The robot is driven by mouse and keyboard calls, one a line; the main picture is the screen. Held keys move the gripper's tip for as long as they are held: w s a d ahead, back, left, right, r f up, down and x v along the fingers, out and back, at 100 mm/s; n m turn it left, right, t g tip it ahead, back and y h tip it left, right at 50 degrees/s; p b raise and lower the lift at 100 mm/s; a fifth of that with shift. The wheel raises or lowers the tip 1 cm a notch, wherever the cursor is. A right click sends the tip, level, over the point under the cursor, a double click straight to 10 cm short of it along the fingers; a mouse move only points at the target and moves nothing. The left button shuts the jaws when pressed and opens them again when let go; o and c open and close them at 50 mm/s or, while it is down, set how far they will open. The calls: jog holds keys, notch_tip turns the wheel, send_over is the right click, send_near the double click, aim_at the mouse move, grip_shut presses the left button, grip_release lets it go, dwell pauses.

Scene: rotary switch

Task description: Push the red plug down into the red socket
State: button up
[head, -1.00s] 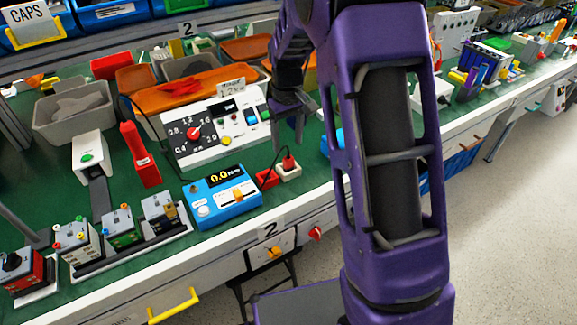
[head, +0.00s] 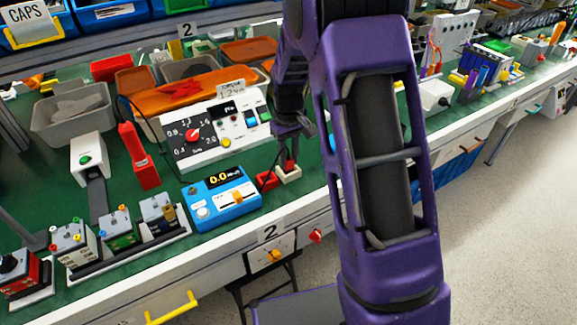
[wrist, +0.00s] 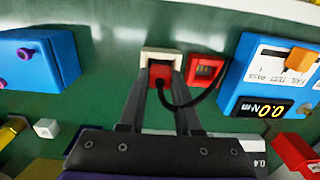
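The red plug (wrist: 160,73) stands in the cream-white socket (wrist: 147,54), with its black cord curving off to the right. In the head view the plug (head: 289,164) shows just under my gripper, on the white socket (head: 290,176). The red socket (wrist: 205,68) is empty and sits right beside the white one; it also shows in the head view (head: 267,180). My gripper (wrist: 161,84) is open, pointing down, with one finger on each side of the plug. Whether the fingers touch it is hard to tell.
A blue torque meter (wrist: 276,75) with a display and orange slider stands close to the red socket. A blue box (wrist: 38,58) is on the other side. The white panel with a dial (head: 215,130) stands behind. The green bench top is clear around the sockets.

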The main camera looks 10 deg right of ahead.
aim_at(288, 157)
grip_shut()
notch_tip(288, 157, up, 9)
jog(key=shift+r+p, duration=0.1)
jog(key=shift+p, duration=0.8)
jog(key=s+a+p, duration=0.2)
jog(key=a+p, duration=0.3)
jog(key=a, duration=0.1)
jog(key=shift+a, duration=0.15)
